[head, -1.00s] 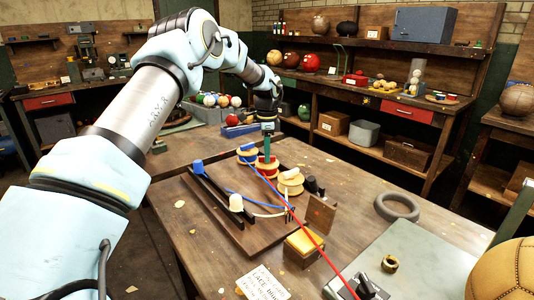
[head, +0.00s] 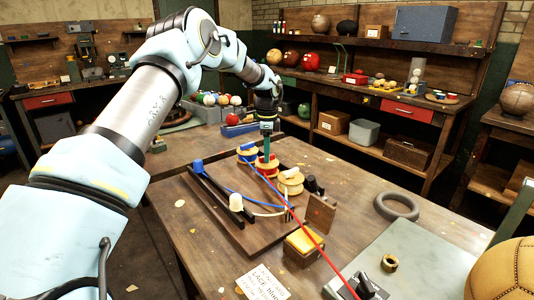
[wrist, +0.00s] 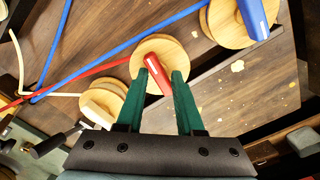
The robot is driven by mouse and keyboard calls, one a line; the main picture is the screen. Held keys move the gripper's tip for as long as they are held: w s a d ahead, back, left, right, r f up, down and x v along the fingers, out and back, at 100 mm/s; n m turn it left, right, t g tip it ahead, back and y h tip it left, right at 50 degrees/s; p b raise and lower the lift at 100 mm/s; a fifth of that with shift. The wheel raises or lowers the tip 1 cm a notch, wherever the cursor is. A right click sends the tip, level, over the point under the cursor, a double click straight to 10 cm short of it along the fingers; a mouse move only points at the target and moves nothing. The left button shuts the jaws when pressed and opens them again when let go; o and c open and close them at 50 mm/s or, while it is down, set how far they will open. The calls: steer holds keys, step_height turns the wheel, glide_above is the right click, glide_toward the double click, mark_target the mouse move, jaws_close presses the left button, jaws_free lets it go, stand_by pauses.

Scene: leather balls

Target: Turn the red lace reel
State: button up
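The red lace reel is a pale wooden spool (wrist: 176,47) with a red handle (wrist: 158,82) on top. It also shows in the head view (head: 266,170), in the middle of the reel row. Its red lace runs toward the front of the table. My gripper (wrist: 165,68) has its two green fingertips at the red handle, one on each side. The fingers partly hide the handle, and I cannot tell whether they press on it. In the head view my gripper (head: 266,154) points down over the reel.
The blue-handled reel (wrist: 230,30) stands close on one side and the white-lace reel (wrist: 100,103) on the other. Blue lace (wrist: 110,52) crosses the board. A small upright wooden plate (head: 320,214) and a yellow-topped block (head: 304,240) stand in front.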

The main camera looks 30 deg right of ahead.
steer(key=shift+o, duration=1)
step_height(320, 180, up, 11)
steer(key=b, duration=0.2)
steer(key=shift+b, duration=0.4)
steer(key=shift+a+f, duration=0.1)
